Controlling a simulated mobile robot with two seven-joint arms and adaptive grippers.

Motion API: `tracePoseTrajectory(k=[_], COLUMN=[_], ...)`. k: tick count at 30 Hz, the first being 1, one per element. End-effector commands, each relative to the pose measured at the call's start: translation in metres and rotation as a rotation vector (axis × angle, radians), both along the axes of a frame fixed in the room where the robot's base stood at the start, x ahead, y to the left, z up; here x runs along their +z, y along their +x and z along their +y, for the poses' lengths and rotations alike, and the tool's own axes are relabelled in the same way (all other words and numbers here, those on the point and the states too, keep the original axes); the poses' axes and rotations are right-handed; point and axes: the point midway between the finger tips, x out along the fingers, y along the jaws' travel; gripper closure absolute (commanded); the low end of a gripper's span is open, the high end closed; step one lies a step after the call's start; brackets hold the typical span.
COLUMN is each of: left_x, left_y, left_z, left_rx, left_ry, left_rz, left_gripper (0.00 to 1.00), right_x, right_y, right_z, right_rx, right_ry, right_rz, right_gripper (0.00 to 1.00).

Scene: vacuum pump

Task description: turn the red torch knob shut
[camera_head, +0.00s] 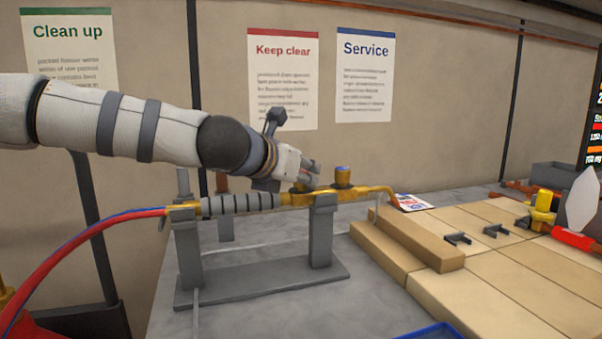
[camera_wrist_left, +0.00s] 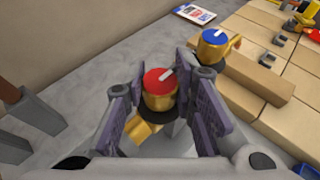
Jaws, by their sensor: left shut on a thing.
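The torch (camera_head: 240,203) lies level across a grey stand, with brass valves at its right part. The red knob (camera_wrist_left: 160,82) has a white pointer line and sits between the fingers of my left gripper (camera_wrist_left: 158,105) in the left wrist view. My left gripper (camera_head: 308,175) is shut on this knob, reaching down to it from the left in the head view, where the fingers mostly hide the knob. The blue knob (camera_head: 342,169) stands free just to the right; it also shows in the left wrist view (camera_wrist_left: 215,37). My right gripper is not in view.
The grey stand (camera_head: 262,284) holds the torch above the grey bench. Red and blue hoses (camera_head: 85,236) run from its left end. Tan bricks (camera_head: 480,250) lie to the right, near the bent brass torch tip. A blue tray edge (camera_head: 430,332) shows at the front.

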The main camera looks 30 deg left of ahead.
Motion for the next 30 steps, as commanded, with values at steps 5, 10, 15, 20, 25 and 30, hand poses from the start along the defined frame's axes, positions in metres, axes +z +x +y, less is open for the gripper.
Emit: tracePoseTrajectory(k=[5, 10, 15, 20, 25, 30], left_x=[-0.001, -0.001, -0.001, -0.001, 0.002, 0.019], left_y=[0.0, 0.0, 0.0, 0.0, -0.009, -0.045], left_z=[0.0, 0.0, 0.0, 0.0, -0.003, -0.003], left_rx=[-0.001, -0.001, 0.0, 0.0, -0.003, -0.002], left_ry=[0.002, 0.002, 0.001, 0.0, -0.011, -0.01], left_rz=[0.002, 0.002, 0.002, 0.001, 0.0, -0.003], left_gripper=[1.0, 0.69, 0.54, 0.54, 0.54, 0.54], right_x=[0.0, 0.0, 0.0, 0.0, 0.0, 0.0], right_y=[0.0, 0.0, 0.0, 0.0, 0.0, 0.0], right_z=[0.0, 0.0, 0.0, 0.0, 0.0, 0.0], right_rx=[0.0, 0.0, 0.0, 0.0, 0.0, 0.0], right_ry=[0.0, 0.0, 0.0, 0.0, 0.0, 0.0], right_rz=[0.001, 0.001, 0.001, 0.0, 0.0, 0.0], right_gripper=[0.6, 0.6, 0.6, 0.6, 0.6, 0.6])
